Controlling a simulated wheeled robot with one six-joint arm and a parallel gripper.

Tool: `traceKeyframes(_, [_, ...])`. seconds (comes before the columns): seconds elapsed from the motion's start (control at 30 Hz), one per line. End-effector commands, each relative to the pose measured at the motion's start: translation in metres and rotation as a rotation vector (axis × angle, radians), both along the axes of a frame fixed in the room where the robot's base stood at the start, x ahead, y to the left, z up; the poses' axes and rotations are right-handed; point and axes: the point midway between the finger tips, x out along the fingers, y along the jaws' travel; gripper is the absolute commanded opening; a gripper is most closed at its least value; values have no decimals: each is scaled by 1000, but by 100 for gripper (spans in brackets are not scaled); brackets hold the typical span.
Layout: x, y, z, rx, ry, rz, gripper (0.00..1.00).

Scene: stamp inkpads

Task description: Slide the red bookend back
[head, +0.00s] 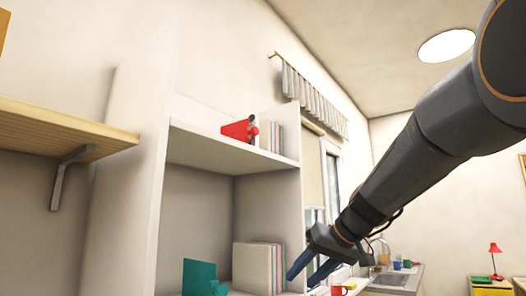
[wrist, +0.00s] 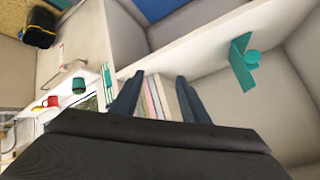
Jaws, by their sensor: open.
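The red bookend (head: 236,130) stands on the upper shelf of the white shelf unit, left of a row of upright books (head: 272,136). A gap shows between its plate and the books, with a small red knob and a dark part there. It is not seen in the wrist view. My gripper (head: 304,272) is open, with dark blue fingers, low at the right side of the unit and well below the bookend. In the wrist view my open gripper (wrist: 157,79) shows lower-shelf books between its fingers; I cannot tell whether it touches them.
The lower shelf holds a teal bookend (head: 199,276) and pale books (head: 257,268); the teal bookend also shows in the wrist view (wrist: 242,66). A wooden wall shelf (head: 70,127) juts out at left. A sink counter (head: 395,280) and mugs stand at right.

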Motion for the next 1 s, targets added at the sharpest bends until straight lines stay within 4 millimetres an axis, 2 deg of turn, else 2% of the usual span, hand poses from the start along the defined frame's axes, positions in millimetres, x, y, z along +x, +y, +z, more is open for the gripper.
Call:
traceKeyframes(0.03, [16,5,56,38,-108,40,41])
traceKeyframes(0.07, [22,10,89,61,-172,69,41])
traceKeyframes(0.1, [26,15,132,86,-258,108,41])
traceKeyframes(0.17, [27,22,193,116,-385,168,41])
traceKeyframes(0.2, [24,26,231,133,-464,204,41])
traceKeyframes(0.3, [10,34,307,157,-636,282,41])
traceKeyframes(0.4, [-5,40,356,168,-756,337,41])
traceKeyframes(0.5, [-16,43,384,172,-826,368,41])
traceKeyframes(0.6, [-19,47,395,175,-854,381,41])
traceKeyframes(1.0, [15,92,397,176,-852,382,41])
